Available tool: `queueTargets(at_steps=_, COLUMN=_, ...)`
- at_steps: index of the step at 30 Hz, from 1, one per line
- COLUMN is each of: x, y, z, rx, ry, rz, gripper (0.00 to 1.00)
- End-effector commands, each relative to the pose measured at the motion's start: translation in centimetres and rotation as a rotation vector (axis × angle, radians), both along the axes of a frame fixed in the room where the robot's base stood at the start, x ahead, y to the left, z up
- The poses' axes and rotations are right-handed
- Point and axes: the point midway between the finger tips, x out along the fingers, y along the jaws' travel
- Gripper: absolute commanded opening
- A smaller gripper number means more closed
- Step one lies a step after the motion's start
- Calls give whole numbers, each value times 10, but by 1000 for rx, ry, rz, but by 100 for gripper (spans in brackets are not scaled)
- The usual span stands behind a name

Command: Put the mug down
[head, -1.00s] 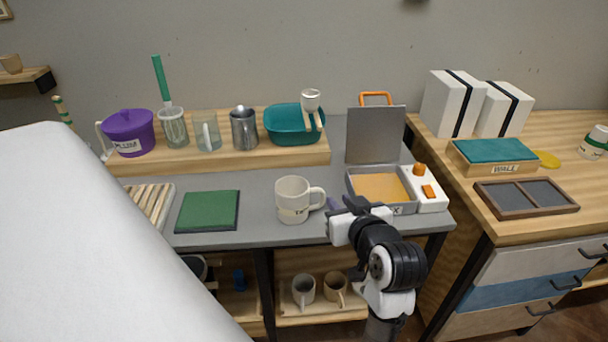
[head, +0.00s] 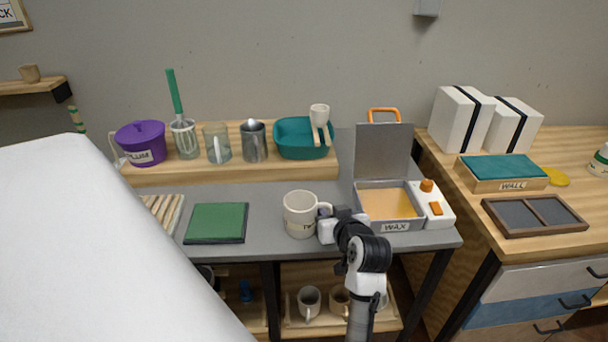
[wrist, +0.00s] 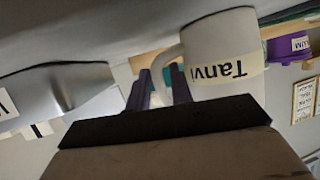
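The cream mug (head: 299,216) stands upright on the grey bench, its handle toward the right. Its label reads "Tanvi" in the wrist view (wrist: 205,72), which shows the scene upside down. My gripper (head: 322,224) is at the mug's handle, at the right side of the mug. In the wrist view my gripper's purple fingers (wrist: 162,88) lie either side of part of the handle. Whether they press on the handle or stand a little apart from it cannot be told. The gripper hides the lower part of the handle.
Right of the mug is an open wax box (head: 389,213) with a raised lid. A green pad (head: 216,222) lies to the left, with clear grey bench between it and the mug. Behind, a wooden riser (head: 190,173) bears a purple pot, jugs and a teal basin.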

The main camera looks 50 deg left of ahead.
Motion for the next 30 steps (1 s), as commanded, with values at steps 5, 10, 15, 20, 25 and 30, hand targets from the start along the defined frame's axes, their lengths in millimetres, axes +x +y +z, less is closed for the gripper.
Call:
queueTargets(at_steps=5, x=8, y=16, z=-6, rx=1, ry=1, rz=1, gripper=22)
queueTargets(at_steps=10, x=9, y=17, z=-8, rx=1, ry=0, rz=0, gripper=22)
queueTargets(at_steps=15, x=9, y=16, z=-7, rx=1, ry=0, rz=0, gripper=9)
queueTargets(at_steps=20, x=9, y=16, z=-7, rx=1, ry=0, rz=0, gripper=0)
queueTargets(at_steps=25, x=9, y=16, z=-6, rx=3, ry=-1, rz=-1, gripper=0)
queueTargets(at_steps=30, x=9, y=16, z=-6, rx=3, ry=-1, rz=-1, gripper=0)
